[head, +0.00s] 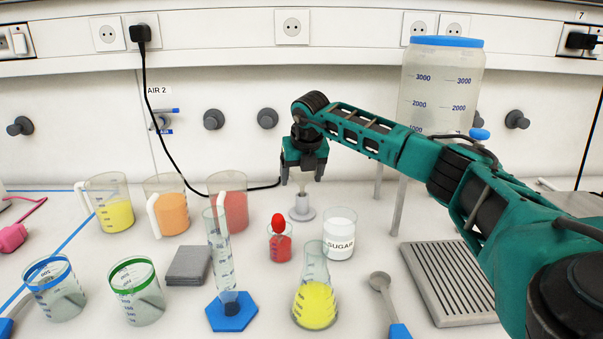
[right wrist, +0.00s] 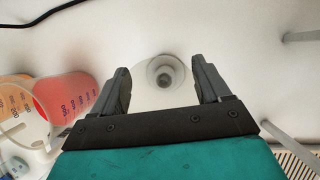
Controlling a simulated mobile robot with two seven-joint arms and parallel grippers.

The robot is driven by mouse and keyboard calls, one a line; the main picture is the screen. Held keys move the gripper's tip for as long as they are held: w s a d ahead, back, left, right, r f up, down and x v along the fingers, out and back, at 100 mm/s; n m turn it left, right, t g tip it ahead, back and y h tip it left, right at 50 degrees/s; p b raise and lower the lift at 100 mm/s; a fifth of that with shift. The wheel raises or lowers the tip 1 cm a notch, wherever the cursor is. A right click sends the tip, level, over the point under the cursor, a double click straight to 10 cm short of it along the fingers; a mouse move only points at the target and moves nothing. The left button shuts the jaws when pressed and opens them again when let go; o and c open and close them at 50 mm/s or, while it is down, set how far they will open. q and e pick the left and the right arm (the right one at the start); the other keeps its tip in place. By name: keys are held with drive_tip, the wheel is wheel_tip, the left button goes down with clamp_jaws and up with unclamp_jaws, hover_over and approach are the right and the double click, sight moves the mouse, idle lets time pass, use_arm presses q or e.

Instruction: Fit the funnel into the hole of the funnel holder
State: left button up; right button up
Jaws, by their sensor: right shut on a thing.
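My right gripper (head: 304,180) reaches in from the right and points down at the back of the bench. It is shut on the pale, translucent funnel, whose narrow part (head: 303,188) shows below the fingers. In the right wrist view the fingers (right wrist: 163,82) stand on both sides of the funnel (right wrist: 160,100), which is faint against the white bench. The grey funnel holder (head: 302,212) stands upright on its round base directly beneath. The holder's ring (right wrist: 164,70) shows between the fingertips. I cannot tell whether the funnel's tip is inside the hole. My left gripper is not in view.
A red-juice jug (head: 234,212) stands left of the holder. A small red jar (head: 280,246), the sugar beaker (head: 341,240) and a yellow flask (head: 315,304) stand in front. A large tank (head: 440,75) on legs is at the right.

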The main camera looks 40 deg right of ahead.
drive_tip(key=shift+f+b, duration=0.4)
drive_tip(key=shift+f, duration=0.85)
idle(0.5)
drive_tip(key=o, duration=1.1)
drive_tip(key=shift+v, duration=6.5)
